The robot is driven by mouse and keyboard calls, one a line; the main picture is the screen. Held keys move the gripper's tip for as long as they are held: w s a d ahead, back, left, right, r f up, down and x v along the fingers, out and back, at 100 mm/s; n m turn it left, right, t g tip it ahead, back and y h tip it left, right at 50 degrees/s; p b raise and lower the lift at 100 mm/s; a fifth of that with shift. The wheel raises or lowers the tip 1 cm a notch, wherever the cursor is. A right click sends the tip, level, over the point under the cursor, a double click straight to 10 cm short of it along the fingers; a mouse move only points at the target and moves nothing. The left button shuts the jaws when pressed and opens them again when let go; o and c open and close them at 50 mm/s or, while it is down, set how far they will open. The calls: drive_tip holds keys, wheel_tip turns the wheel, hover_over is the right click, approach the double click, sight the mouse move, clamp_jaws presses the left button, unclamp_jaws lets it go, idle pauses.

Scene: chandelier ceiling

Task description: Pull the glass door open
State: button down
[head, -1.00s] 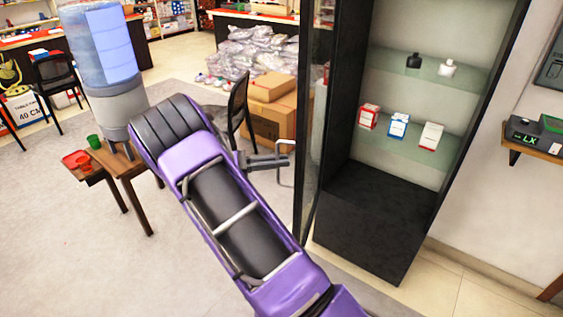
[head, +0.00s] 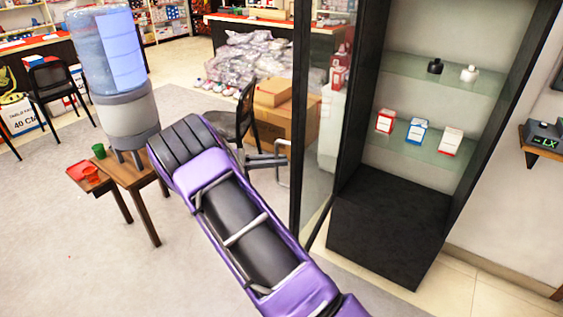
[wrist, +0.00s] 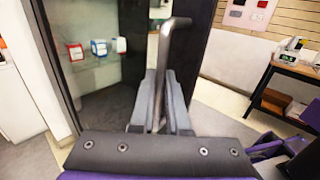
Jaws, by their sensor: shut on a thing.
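The glass door (head: 322,150) is a tall pane with a black frame, standing swung out from the left side of a black display cabinet (head: 388,222). The cabinet front is open, and its shelves show directly. A grey bar handle (head: 283,168) sticks out from the door's outer edge. My gripper (head: 268,160) is at this handle in the head view, with my purple arm reaching to it from the lower right. In the wrist view, my gripper (wrist: 160,100) has its two grey fingers shut around the handle (wrist: 166,60), which rises between them.
Small boxes (head: 416,131) and bottles stand on the cabinet's glass shelves. A black chair (head: 238,118) and cardboard boxes (head: 285,120) are just behind the handle. Floor is clear at lower left.

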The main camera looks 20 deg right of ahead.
drive_tip(key=shift+w+a+r, duration=0.1)
drive_tip(key=shift+w+a, duration=0.15)
drive_tip(key=shift+w, duration=0.15)
drive_tip(key=c, duration=0.9)
unclamp_jaws()
drive_tip(key=shift+a, duration=0.15)
